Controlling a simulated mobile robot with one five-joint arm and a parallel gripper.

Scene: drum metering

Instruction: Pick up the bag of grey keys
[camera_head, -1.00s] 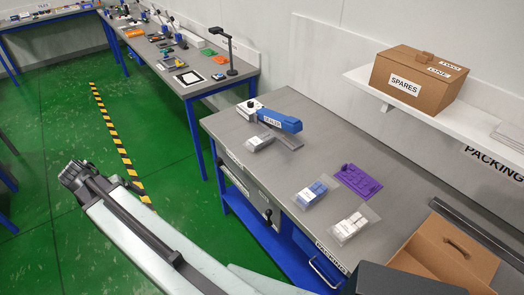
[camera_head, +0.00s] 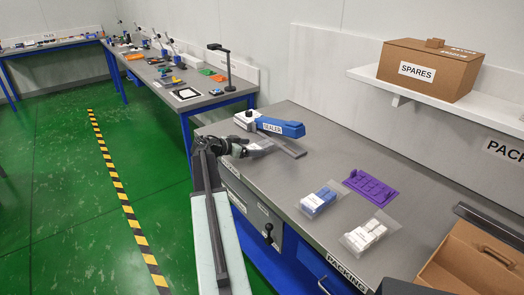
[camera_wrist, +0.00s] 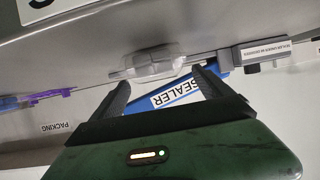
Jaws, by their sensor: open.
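The bag of grey keys (camera_head: 261,147) lies on the packing bench in front of the blue sealer (camera_head: 281,128). My arm partly covers it in the head view. In the wrist view the clear bag (camera_wrist: 152,63) with its pale grey contents shows just beyond the fingertips, roughly between them. My gripper (camera_head: 243,147) is open and empty at the near left side of the bag. Its two dark fingers stand apart in the wrist view (camera_wrist: 160,82). I cannot tell whether a finger touches the bag.
A bag of blue keys (camera_head: 319,200), a bag of white keys (camera_head: 370,235) and a purple tray (camera_head: 371,186) lie farther right on the bench (camera_head: 290,175). An open cardboard box (camera_head: 470,262) is at the lower right. The SPARES box (camera_head: 428,70) stands on a shelf.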

